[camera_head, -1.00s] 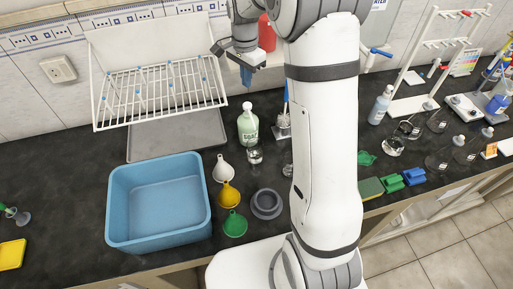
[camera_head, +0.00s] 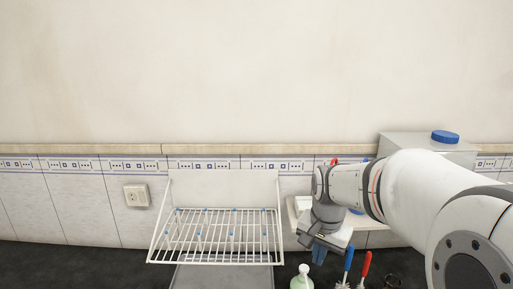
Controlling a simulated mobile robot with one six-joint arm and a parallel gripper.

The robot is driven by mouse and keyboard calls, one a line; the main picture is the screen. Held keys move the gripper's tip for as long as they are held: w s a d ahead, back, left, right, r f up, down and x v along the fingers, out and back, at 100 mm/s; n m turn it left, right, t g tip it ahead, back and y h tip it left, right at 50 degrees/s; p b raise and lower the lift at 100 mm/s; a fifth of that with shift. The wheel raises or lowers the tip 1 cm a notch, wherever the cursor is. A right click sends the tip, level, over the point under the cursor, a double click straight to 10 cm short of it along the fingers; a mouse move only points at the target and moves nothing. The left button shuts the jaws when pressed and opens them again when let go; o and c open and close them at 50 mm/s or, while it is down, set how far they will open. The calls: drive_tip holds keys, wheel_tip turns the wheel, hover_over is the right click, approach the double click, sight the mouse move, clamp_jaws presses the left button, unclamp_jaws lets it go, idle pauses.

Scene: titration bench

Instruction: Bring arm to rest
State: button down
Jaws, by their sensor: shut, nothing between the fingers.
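My gripper (camera_head: 319,256) is at the end of my white arm, which reaches in from the right edge. It points down, its blue fingertips shut with nothing between them. It is right of the white wire drying rack (camera_head: 215,238) and, in the picture, just above the soap bottle (camera_head: 302,278). I cannot tell its exact height over the bench. My arm hides part of the wall and of what stands behind it.
A blue-handled brush (camera_head: 348,260) and a red-handled brush (camera_head: 365,265) stand right of the gripper. A wall socket (camera_head: 137,195) is left of the rack. The dark bench (camera_head: 60,262) is bare at left.

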drive_tip(key=s+f+n+t+b, duration=0.1)
drive_tip(key=s+n, duration=0.6)
drive_tip(key=s, duration=0.9)
drive_tip(key=shift+s+f+t+b, duration=0.4)
drive_tip(key=shift+t, duration=0.1)
